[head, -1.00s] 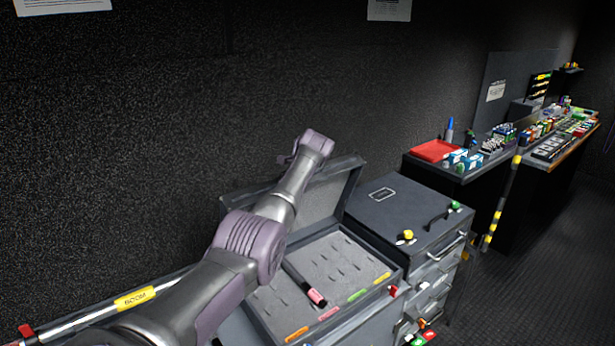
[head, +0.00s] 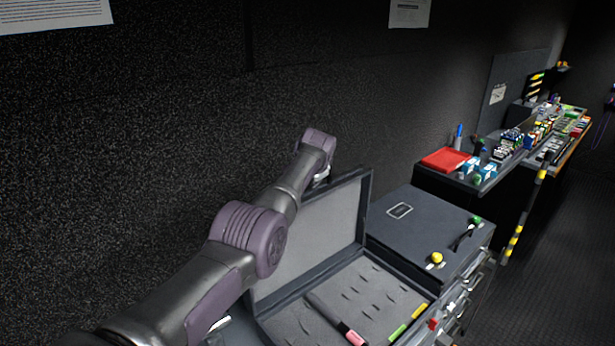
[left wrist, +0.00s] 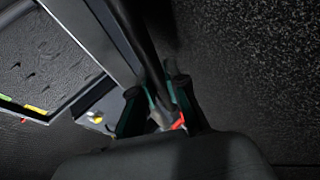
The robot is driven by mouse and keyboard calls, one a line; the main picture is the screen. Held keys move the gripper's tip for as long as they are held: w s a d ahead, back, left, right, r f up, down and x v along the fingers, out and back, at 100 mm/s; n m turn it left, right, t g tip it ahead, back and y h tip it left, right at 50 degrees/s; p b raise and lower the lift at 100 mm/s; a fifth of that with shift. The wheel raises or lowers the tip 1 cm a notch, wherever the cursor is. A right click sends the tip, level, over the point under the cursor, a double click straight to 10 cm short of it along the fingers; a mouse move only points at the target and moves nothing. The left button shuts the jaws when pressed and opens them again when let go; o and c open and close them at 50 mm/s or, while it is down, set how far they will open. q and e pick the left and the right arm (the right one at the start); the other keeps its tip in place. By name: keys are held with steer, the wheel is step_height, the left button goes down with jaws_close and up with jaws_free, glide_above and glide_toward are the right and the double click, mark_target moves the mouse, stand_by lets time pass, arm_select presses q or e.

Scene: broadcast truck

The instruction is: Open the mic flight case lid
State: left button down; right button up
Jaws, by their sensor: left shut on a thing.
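The mic flight case (head: 285,326) is open, its lid (head: 325,232) standing up steeply at the back with the grey inner face showing. A dark microphone (head: 336,319) with a pink end lies in the foam, among several empty slots. My left arm reaches over the lid from the left; its fingers are hidden in the head view. The exact contact is dark and partly hidden. My right gripper is not in view.
A striped pole (head: 514,240) leans there. The dark wall is close behind the lid.

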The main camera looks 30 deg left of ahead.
arm_select(q)
steer(key=shift+s+d+f, duration=0.15)
steer(key=shift+s+f, duration=0.05)
steer(key=shift+f, duration=0.2)
steer(key=c, duration=1.3)
jaws_free()
steer(key=shift+c, duration=0.2)
steer(key=shift+o, duration=0.8)
steer(key=shift+w+r, duration=0.1)
steer(key=shift+w, duration=0.05)
steer(key=shift+r, duration=0.1)
steer(key=shift+r, duration=0.45)
steer(key=v, duration=1.1)
steer(key=shift+s, duration=0.2)
steer(key=shift+d, duration=0.1)
